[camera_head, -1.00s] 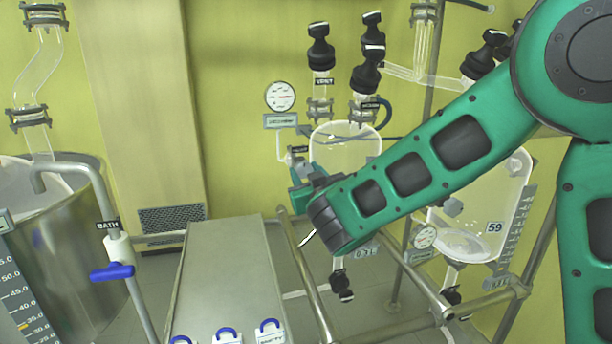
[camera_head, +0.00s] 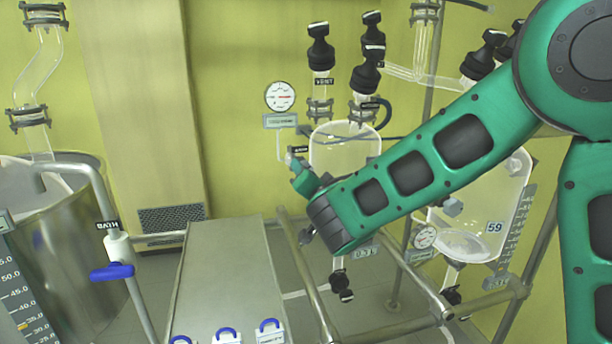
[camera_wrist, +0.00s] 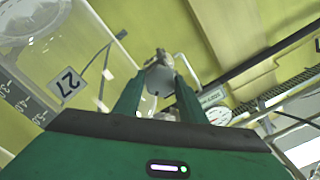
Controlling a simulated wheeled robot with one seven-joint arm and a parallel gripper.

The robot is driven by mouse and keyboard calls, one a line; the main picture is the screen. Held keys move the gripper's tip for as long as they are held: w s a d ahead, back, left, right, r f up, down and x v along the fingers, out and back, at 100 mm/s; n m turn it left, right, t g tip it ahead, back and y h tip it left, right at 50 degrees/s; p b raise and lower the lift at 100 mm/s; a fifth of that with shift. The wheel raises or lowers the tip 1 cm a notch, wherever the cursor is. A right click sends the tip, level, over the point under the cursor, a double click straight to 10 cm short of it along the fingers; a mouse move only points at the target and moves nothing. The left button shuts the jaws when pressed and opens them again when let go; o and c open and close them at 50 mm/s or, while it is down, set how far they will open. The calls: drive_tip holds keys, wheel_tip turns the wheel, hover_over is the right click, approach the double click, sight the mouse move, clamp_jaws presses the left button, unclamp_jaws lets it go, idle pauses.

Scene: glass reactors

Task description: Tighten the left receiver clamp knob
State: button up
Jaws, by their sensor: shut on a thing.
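My gripper (camera_wrist: 158,90) has its two green fingers closed on the sides of a small grey clamp knob (camera_wrist: 158,78), which shows between the fingertips in the wrist view. In the head view my gripper (camera_head: 302,178) is at the left side of the left glass receiver (camera_head: 345,148). My wrist hides the receiver's lower left part, and I cannot make out the knob in that view.
A pressure gauge (camera_head: 280,97) is on the wall just left of the receiver. The right receiver (camera_head: 485,220), tagged 59, stands behind my arm. Metal frame rails (camera_head: 312,285) run below. A grey bench (camera_head: 220,270) and a steel bath (camera_head: 60,250) are at left.

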drive_tip(key=m, duration=0.6)
drive_tip(key=shift+w+d+f+m, duration=0.1)
drive_tip(key=shift+d+f+m, duration=0.2)
idle(0.4)
drive_tip(key=o, duration=1.1)
drive_tip(key=shift+c, duration=0.2)
drive_tip(key=shift+a+r, duration=0.1)
drive_tip(key=shift+r, duration=0.05)
drive_tip(key=v, duration=1)
drive_tip(key=shift+s, duration=0.35)
